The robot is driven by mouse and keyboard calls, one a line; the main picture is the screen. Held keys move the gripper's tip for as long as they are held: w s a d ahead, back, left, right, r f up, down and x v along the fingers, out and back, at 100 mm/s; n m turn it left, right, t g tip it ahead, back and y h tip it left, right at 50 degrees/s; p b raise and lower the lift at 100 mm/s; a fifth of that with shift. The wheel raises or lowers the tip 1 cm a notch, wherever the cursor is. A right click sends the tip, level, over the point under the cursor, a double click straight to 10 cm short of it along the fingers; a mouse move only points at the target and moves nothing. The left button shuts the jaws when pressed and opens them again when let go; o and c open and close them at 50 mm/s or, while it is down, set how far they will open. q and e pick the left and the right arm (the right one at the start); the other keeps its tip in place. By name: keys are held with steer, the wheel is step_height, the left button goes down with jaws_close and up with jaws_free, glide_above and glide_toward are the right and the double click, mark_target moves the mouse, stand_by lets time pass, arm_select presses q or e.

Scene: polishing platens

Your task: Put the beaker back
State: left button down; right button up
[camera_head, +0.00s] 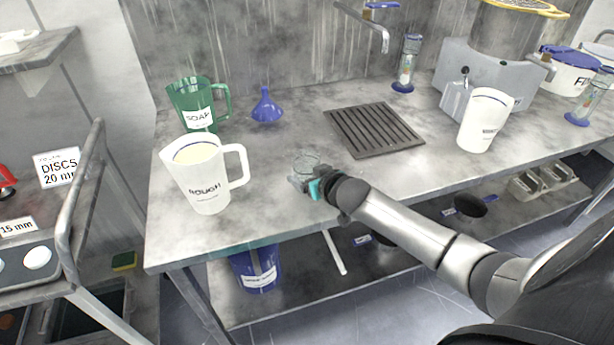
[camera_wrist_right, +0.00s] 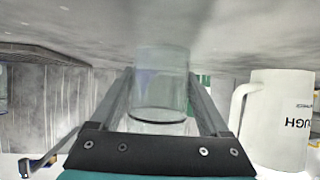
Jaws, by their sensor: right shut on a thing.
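The clear glass beaker (camera_head: 307,162) is at the tip of my right gripper (camera_head: 306,184), over the front middle of the steel bench. In the right wrist view, which looks upside down, the beaker (camera_wrist_right: 160,80) sits between the two fingers of my right gripper (camera_wrist_right: 163,105), which is shut on it. The beaker is see-through and looks empty. I cannot tell whether its base touches the bench. My left gripper is out of view.
A white ROUGH jug (camera_head: 205,180) stands left of the beaker, with a green SOAP jug (camera_head: 190,104) and blue funnel (camera_head: 266,107) behind. A slotted drain grate (camera_head: 375,130) lies right of it. Another white jug (camera_head: 485,122) stands further right. Bare bench (camera_head: 270,215) lies in front.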

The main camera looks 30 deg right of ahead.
steer(key=shift+f, duration=0.1)
steer(key=o, duration=1.5)
steer(key=shift+s+r, duration=0.15)
steer(key=shift+r, duration=0.05)
steer(key=p+v, duration=0.3)
steer(key=v, duration=0.8)
steer(key=shift+s+r, duration=0.15)
steer(key=shift+s, duration=0.15)
